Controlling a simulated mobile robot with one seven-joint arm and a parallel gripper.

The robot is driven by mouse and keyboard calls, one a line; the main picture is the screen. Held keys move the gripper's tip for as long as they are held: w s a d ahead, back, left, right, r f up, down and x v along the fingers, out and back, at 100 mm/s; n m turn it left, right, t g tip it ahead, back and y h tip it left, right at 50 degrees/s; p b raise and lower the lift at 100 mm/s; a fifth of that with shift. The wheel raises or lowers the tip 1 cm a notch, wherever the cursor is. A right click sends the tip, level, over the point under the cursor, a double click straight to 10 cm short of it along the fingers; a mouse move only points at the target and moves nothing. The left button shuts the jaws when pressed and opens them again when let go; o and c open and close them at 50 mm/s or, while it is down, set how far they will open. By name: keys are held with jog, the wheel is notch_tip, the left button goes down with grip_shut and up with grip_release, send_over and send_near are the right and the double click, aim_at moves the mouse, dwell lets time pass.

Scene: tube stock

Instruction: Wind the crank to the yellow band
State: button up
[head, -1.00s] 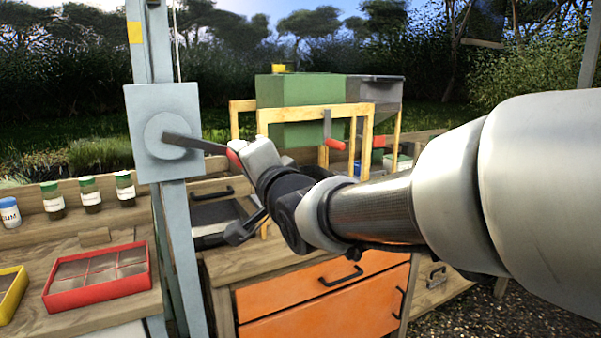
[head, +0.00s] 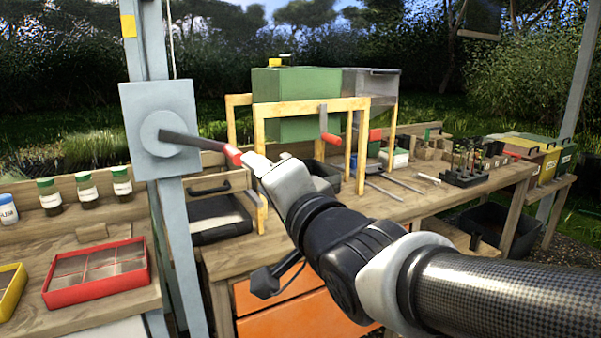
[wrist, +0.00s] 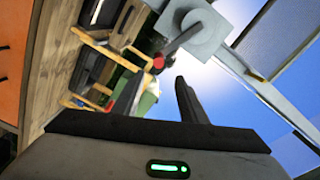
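The crank's dark arm (head: 190,141) points right and slightly down from a round hub on a grey plate (head: 158,165) fixed to a metal post. Its red handle (head: 234,155) is at the outer end. A yellow band (head: 128,26) is high on the post, above the plate. My gripper (head: 252,163) is at the handle's right end. In the wrist view, the two dark fingers of my gripper (wrist: 158,98) stand apart with a gap between them. The red handle (wrist: 158,62) shows end-on beyond that gap, and I see no clear grip on it.
A red tray (head: 95,290) and several small jars are on the left bench. The right bench holds rods and a rack of plants (head: 475,165).

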aim_at(234, 155)
jog(key=w+a+n, duration=0.2)
jog(key=w+n, duration=0.1)
jog(key=w, duration=0.1)
jog(key=w+a+n, duration=0.3)
jog(key=w+n, duration=0.1)
jog(key=w, duration=0.1)
jog(key=w+a+n, duration=0.3)
jog(key=w+n, duration=0.1)
jog(key=shift+w+a+f, duration=0.15)
jog(key=shift+w+f, duration=0.05)
jog(key=shift+f, duration=0.1)
dwell(0.3)
grip_shut()
